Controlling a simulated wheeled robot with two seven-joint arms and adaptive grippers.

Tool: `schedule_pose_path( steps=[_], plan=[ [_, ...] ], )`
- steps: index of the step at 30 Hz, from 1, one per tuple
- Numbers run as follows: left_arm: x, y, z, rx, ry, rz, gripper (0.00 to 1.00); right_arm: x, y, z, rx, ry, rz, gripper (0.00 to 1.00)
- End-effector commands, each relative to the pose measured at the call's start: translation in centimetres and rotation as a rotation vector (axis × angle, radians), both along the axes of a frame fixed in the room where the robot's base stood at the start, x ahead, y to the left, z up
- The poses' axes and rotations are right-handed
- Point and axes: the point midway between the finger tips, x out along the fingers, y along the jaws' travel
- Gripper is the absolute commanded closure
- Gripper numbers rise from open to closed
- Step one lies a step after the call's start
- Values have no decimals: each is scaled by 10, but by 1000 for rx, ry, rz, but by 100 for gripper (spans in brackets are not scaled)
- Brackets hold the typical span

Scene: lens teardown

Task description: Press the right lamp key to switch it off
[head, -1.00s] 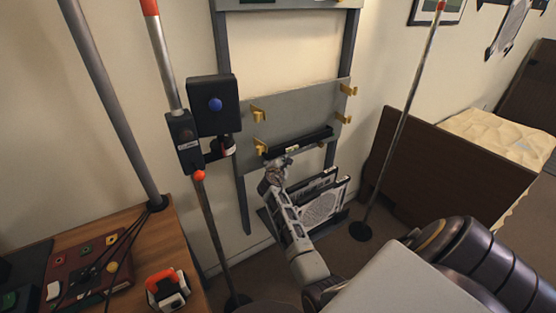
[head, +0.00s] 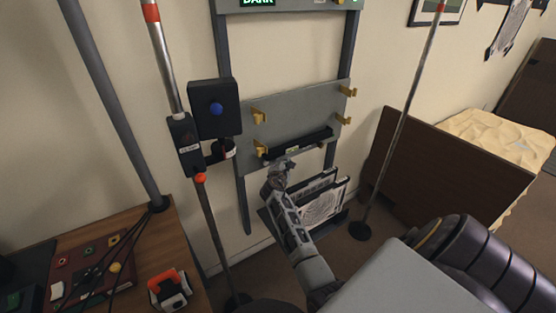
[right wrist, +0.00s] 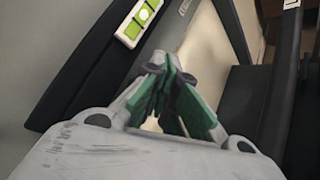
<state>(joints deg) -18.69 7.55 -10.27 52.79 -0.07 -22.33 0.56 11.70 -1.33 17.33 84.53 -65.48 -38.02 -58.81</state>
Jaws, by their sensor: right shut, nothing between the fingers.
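My right gripper (head: 283,165) is shut and empty just below the black ledge (head: 312,139) on the grey wall board. In the right wrist view its green-padded fingers (right wrist: 168,85) are close together, near a black bar (right wrist: 85,65). That bar carries a pale strip with green squares (right wrist: 138,22), apart from the fingertips in the picture. I cannot make out which part is the right lamp key; the gripper may hide it. A green-lit sign reading DARK (head: 258,2) shows at the top of the frame. My left gripper is not in view.
Framed panels (head: 322,205) stand in a rack below the gripper. Brass hooks (head: 259,117) stick out from the board. A black box with a blue button (head: 216,109) is on a pole to the left. A thin pole (head: 400,130) stands to the right.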

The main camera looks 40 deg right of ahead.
Motion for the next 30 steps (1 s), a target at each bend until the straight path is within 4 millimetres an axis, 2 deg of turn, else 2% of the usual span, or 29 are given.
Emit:
schedule_pose_path(
  steps=[11,30],
  plan=[
    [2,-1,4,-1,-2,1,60,-4,1,0,-1,1,0,100],
    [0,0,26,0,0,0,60,-43,5,1,-1,1,0,100]
  ],
)
